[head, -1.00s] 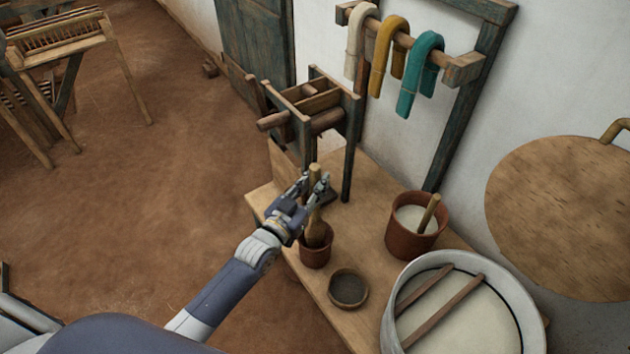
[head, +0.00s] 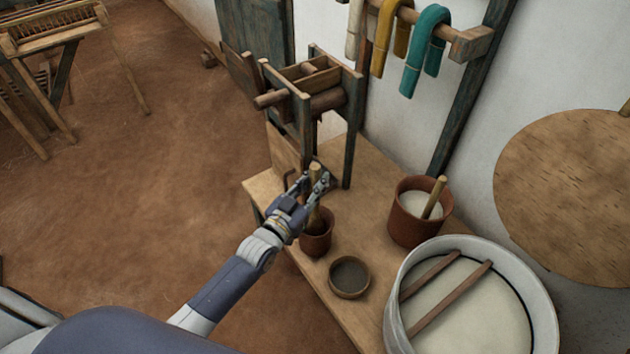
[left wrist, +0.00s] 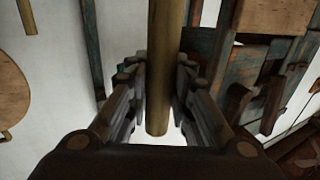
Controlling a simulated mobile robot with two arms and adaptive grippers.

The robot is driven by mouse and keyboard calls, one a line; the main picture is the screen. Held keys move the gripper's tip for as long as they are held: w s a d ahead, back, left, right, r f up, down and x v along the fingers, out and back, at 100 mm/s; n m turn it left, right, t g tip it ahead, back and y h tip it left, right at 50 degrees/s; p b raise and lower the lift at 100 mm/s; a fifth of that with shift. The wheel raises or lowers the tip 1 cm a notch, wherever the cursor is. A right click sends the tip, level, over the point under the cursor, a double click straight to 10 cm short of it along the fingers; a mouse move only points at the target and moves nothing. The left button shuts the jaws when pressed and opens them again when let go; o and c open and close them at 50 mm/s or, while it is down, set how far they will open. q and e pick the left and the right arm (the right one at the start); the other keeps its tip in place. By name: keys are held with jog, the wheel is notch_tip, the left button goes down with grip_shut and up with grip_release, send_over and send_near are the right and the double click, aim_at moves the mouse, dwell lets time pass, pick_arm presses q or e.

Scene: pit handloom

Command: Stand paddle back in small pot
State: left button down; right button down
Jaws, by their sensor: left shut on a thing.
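The wooden paddle (head: 315,217) stands nearly upright, its lower end inside the mouth of the small reddish-brown pot (head: 317,245) on the bench. The pot's rim hides that end, so I cannot tell whether it touches the bottom. My left gripper (head: 315,186) is shut on the paddle's handle above the pot. In the left wrist view the handle (left wrist: 158,100) runs between the two fingers (left wrist: 158,88). My right gripper is not in view.
On the bench (head: 385,185) stand a dark little bowl (head: 349,292), a larger pot of white liquid with a stick (head: 405,228) and a big pale tub with two slats (head: 398,330). A wooden roller frame (head: 355,115) rises behind.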

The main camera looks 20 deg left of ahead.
pick_arm(q)
jog(key=c, duration=1.3)
grip_release()
jog(key=shift+c, duration=0.2)
jog(key=shift+s+a+f, duration=0.1)
jog(key=shift+s+f, duration=0.05)
jog(key=shift+s, duration=0.4)
jog(key=v, duration=1.1)
